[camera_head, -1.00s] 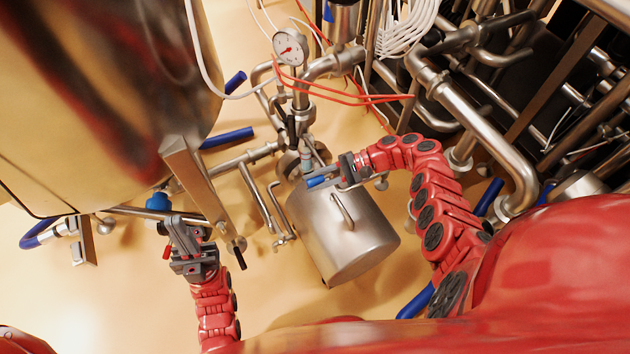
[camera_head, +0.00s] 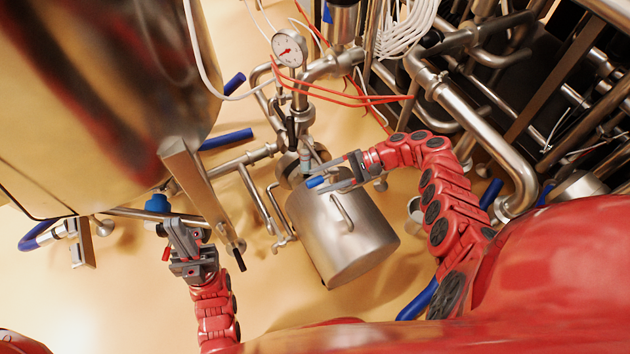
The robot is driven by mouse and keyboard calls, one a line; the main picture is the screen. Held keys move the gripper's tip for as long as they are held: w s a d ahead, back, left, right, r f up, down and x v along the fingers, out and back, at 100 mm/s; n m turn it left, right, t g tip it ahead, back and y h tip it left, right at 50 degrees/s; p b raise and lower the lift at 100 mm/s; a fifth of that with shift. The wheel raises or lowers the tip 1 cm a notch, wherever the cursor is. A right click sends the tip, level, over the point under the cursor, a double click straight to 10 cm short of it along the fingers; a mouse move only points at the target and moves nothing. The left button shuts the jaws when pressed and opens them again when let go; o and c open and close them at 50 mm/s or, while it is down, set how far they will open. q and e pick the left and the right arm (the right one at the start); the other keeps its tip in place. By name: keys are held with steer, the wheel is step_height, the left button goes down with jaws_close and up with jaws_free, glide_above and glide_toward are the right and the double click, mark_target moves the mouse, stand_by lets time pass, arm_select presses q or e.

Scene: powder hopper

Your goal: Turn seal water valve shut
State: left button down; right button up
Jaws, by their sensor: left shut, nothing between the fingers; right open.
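A small blue valve handle (camera_head: 315,182) shows just above the steel canister, beside the upright pipework. Nothing readable marks it as the seal water valve. My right gripper (camera_head: 325,179) is open, with its fingers spread and their tips close to this handle. I cannot tell whether they touch it or sit around it. My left gripper (camera_head: 178,226) is shut and empty at the lower left, just below a blue fitting (camera_head: 158,202) on a pipe. Whether it touches the fitting is unclear.
The steel canister (camera_head: 345,240) with a bent handle stands below my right gripper. A pressure gauge (camera_head: 288,49) and red cables (camera_head: 335,94) are above it. A large polished vessel (camera_head: 95,110) fills the left. Dense pipes (camera_head: 475,125) crowd the right. Floor is open at the lower left.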

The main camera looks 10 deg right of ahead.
steer(key=b+v, duration=0.2)
steer(key=v, duration=0.7)
steer(key=shift+d, duration=0.15)
